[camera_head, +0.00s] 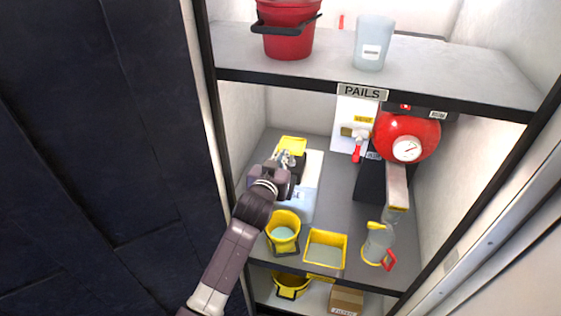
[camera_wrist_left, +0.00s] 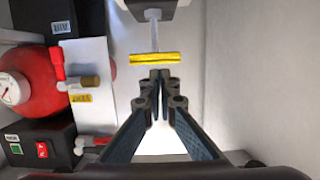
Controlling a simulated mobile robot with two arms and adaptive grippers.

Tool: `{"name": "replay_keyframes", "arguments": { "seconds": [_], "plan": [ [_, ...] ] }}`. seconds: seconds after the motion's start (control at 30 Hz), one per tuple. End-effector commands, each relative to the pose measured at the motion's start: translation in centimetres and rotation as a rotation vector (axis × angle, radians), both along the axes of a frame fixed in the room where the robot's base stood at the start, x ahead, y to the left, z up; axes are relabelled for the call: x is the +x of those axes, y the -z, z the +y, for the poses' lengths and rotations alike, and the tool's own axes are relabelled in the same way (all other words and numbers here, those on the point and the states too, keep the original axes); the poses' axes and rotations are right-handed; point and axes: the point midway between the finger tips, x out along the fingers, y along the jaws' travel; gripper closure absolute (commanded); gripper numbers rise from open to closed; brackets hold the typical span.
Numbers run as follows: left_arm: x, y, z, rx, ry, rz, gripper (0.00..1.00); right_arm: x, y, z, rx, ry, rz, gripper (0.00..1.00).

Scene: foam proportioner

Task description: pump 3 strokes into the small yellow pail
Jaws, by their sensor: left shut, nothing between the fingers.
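The pump's yellow T-shaped handle (camera_wrist_left: 155,59) sits on a thin metal rod in the left wrist view. In the head view the yellow handle (camera_head: 292,145) shows just past my left gripper (camera_head: 284,160). The gripper is shut and empty, its fingertips (camera_wrist_left: 160,76) close to the handle; I cannot tell whether they touch. The pump's pale body (camera_head: 300,200) is partly hidden by my left arm. A round yellow pail (camera_head: 283,231) with a dark handle stands at the shelf's front, its inside pale blue-grey. My right gripper is not in view.
A square yellow tub (camera_head: 325,249) and a clear jug (camera_head: 377,245) with a red handle stand right of the pail. A red tank with a gauge (camera_head: 408,137) is behind. Another yellow pail (camera_head: 292,286) is below; a red bucket (camera_head: 286,30) is above.

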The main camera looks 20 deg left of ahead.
Motion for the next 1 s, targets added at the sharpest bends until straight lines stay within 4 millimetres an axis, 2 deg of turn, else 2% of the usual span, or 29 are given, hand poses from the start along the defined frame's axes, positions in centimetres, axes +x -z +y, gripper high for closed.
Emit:
{"name": "replay_keyframes", "arguments": {
  "seconds": [0.1,0.3,1.0],
  "plan": [
    [-1.4,-0.3,0.0,-0.001,0.001,-0.001,1.0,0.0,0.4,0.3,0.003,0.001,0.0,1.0],
    [-2.6,-0.7,0.0,0.0,0.0,-0.001,1.0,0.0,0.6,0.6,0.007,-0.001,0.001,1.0],
    [-2.8,-0.8,0.0,0.0,0.0,-0.002,1.0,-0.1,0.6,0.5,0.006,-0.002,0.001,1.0]
  ]
}}
